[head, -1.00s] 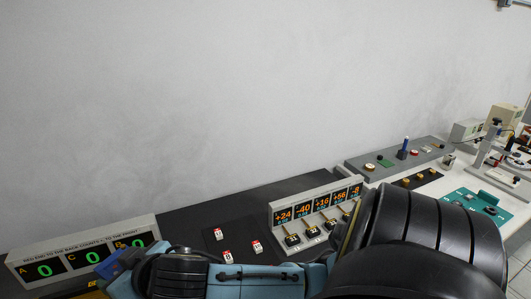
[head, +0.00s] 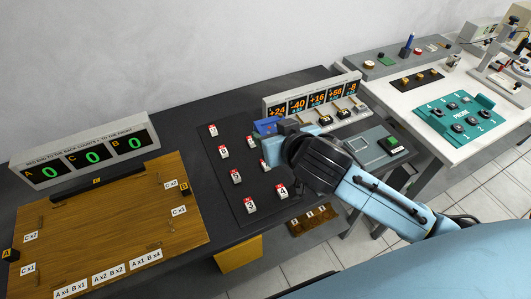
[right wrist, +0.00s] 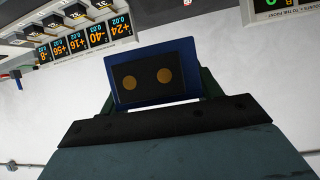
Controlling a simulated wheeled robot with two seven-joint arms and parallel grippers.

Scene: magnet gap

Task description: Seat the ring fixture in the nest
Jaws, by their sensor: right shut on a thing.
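My right gripper (head: 278,128) is over the dark bench, just in front of the row of orange number displays. It is shut on a blue block (head: 266,126), whose edge shows at the gripper's tip. In the right wrist view the blue block (right wrist: 185,56) has a black plate with two tan discs facing the camera. I cannot tell whether this block is the ring fixture; no ring shape shows. No nest can be made out for sure. My left gripper is not in view.
Numbered white and red tags (head: 236,176) stand on a black mat beside the gripper. A wooden board (head: 110,220) lies left, before a green-digit counter (head: 85,158). A grey device (head: 372,150) is at the right. A teal panel (head: 455,122) sits on the white table.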

